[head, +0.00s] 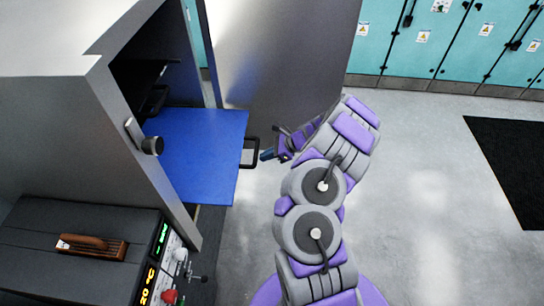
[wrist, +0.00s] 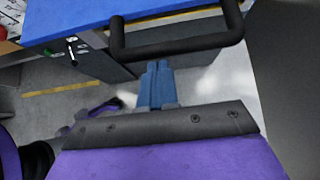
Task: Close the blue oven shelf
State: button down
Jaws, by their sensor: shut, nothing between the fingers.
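The blue oven shelf (head: 203,150) sticks out of the open oven in the head view, extended to the right. A black handle (head: 250,153) is on its outer edge. My gripper (head: 267,154) is just to the right of that handle, with its blue fingers pointing toward it. In the wrist view the shut fingers (wrist: 159,70) lie just below the handle bar (wrist: 175,47), and the shelf's blue edge (wrist: 75,18) shows behind. The fingers hold nothing. I cannot tell whether they touch the handle.
The oven door (head: 285,50) stands open behind the shelf, close to my arm. A control panel (head: 170,270) with knobs is at the lower left.

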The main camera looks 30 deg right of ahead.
aim_at(188, 153)
jog(key=shift+a, duration=0.1)
jog(key=w+a, duration=0.5)
jog(key=a, duration=0.3)
jog(key=w+a, duration=0.6)
jog(key=a, duration=0.2)
jog(key=w+a, duration=0.5)
jog(key=a, duration=0.3)
jog(key=shift+w+a+b, duration=0.15)
jog(key=shift+w+b, duration=0.05)
jog(key=shift+b, duration=0.15)
jog(key=shift+w+a+r, duration=0.1)
jog(key=shift+w+a, duration=0.05)
jog(key=shift+a, duration=0.1)
jog(key=shift+d, duration=0.1)
